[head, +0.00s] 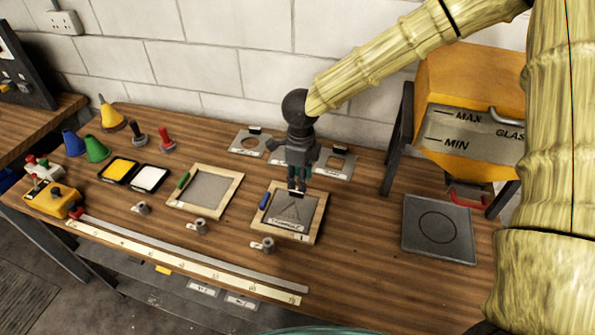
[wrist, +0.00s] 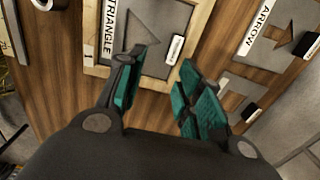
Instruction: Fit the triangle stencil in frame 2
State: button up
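The triangle stencil (head: 289,212) is a grey plate with a triangular cut-out and a white TRIANGLE label. My gripper (head: 297,188) is just above the frame's back edge. In the wrist view my gripper (wrist: 162,60) has its teal-padded fingers apart, with nothing between them, close to the tab.
A second wooden frame (head: 232,183) with a green clamp stands to the left. The arrow stencil (wrist: 280,38) and other stencils (head: 248,141) lie at the back. A grey plate with a circle (head: 438,228) lies right. A long ruler (head: 190,262) runs along the front edge.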

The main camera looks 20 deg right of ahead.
aim_at(296, 190)
jog(key=w+f, duration=0.1)
jog(key=f, duration=0.1)
jog(key=w+f+b, duration=0.1)
jog(key=f, duration=0.1)
jog(key=w+f+b, duration=0.1)
jog(key=w+f, duration=0.1)
jog(key=shift+f, duration=0.1)
jog(key=shift+s+f, duration=0.4)
jog(key=shift+f, duration=0.05)
jog(key=shift+s, duration=0.85)
jog(key=shift+w+a+f, duration=0.1)
jog(key=shift+w+f, duration=0.5)
jog(key=shift+w, duration=0.2)
jog(key=shift+s+r, duration=0.25)
jog(key=shift+s, duration=0.15)
jog(key=shift+w+f, duration=0.15)
jog(key=shift+w, duration=0.05)
grip_shut()
jog(key=shift+s, duration=0.1)
